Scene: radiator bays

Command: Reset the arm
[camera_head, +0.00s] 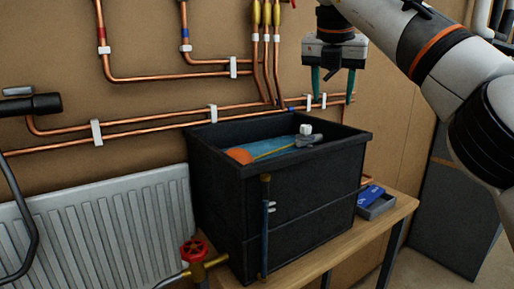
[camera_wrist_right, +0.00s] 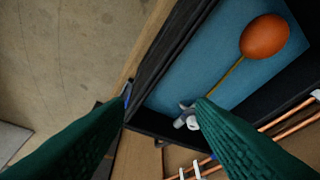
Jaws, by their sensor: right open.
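My right gripper (camera_head: 333,84) hangs above the back right part of a black open tank in the head view. Its two green fingers are spread apart with nothing between them. In the right wrist view the green fingers (camera_wrist_right: 162,100) reach in from the bottom, apart and empty, over the tank's edge. The black tank (camera_head: 305,214) holds blue water (camera_head: 280,147), an orange float ball (camera_head: 239,156) on a thin rod, and a grey-white valve (camera_head: 307,138). The float ball also shows in the wrist view (camera_wrist_right: 265,36). My left gripper is not in view.
The tank stands on a wooden bench (camera_head: 392,219). Copper pipes (camera_head: 165,117) run along the wall behind. A white radiator (camera_head: 110,235) and red-handled valve (camera_head: 194,250) are at left.

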